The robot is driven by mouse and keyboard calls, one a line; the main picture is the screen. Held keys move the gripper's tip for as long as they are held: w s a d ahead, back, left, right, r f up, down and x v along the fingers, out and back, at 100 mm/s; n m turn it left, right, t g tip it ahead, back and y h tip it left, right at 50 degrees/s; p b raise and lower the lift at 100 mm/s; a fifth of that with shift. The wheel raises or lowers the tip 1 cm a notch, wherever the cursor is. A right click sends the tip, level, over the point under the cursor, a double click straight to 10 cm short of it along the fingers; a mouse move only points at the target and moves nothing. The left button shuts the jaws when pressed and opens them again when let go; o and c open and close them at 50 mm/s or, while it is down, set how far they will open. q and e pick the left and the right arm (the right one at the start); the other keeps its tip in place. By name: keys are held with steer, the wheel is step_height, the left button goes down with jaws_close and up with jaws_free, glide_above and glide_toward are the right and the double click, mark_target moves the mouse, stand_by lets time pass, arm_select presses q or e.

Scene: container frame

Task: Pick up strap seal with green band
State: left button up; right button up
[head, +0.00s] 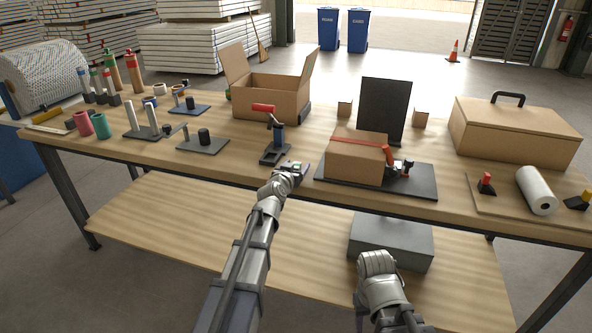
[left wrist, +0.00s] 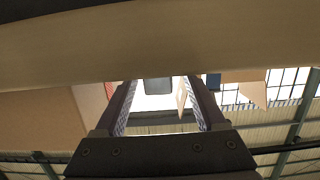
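My left gripper (head: 292,171) is at the front edge of the wooden workbench, just in front of the black stand with a red handle (head: 271,140). No strap seal is clearly recognisable in either view. My right arm comes in at the bottom right, and its gripper is not visible.
An open cardboard box (head: 270,103) stands behind the red-handled stand. A taped carton (head: 355,160) sits on a black base to the right. Cups, rolls and upright tubes crowd the left end. A grey box (head: 391,243) is on the lower shelf.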

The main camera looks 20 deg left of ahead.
arm_select(q)
jaws_close()
stand_by(0.3)
steer(key=shift+r, duration=0.1)
